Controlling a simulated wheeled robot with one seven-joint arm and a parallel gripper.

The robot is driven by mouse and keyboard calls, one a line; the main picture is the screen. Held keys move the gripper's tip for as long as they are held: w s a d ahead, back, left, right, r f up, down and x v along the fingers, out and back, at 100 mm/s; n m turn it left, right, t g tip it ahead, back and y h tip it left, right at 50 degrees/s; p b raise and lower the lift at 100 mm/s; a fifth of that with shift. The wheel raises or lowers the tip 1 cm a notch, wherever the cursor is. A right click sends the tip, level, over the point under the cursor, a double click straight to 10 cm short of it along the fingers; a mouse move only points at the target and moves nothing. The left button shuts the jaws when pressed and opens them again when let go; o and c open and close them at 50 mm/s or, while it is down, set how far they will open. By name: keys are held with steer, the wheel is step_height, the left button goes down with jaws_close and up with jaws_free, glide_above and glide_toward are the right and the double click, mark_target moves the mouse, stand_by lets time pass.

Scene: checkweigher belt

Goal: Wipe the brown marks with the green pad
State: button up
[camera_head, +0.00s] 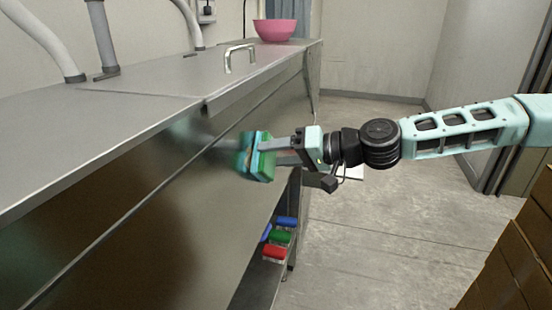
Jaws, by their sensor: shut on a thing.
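My gripper (272,153) reaches in from the right and is shut on the green pad (247,155), which has a blue layer. The pad is held at, or very close to, the upright steel front panel (170,175) of the counter. I cannot tell whether it touches. A brownish dark area (150,240) shows low on the panel, but I cannot tell whether it is marks or a reflection. No clearly separate brown marks can be made out. The pad and gripper hide part of the panel behind them.
The steel counter top (130,85) carries a metal handle (240,58) and a pink bowl (275,30). A low shelf holds blue, green (280,237) and red (275,252) items. Brown boxes (515,260) stand at lower right. The floor (370,230) between is clear.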

steer(key=w+d+b, duration=0.1)
steer(key=w+d, duration=0.1)
steer(key=w, duration=0.4)
steer(key=shift+w+d, duration=0.25)
steer(key=shift+w, duration=0.05)
stand_by(0.4)
steer(key=shift+s+a+b, duration=0.25)
steer(key=shift+s+a, duration=0.15)
steer(key=shift+s, duration=0.65)
steer(key=shift+s+a+b, duration=0.2)
steer(key=shift+s+a, duration=0.25)
steer(key=shift+s, duration=0.65)
steer(key=shift+s+a+b, duration=0.25)
steer(key=shift+s+a, duration=0.15)
steer(key=shift+s, duration=0.65)
steer(key=shift+s+a, duration=0.35)
steer(key=shift+s, duration=0.75)
steer(key=shift+s+a, duration=0.4)
steer(key=shift+s, duration=0.75)
steer(key=shift+s+a, duration=0.35)
steer(key=shift+s, duration=0.75)
steer(key=shift+d, duration=0.1)
steer(key=shift+p+v, duration=1.35)
steer(key=shift+v, duration=1.6)
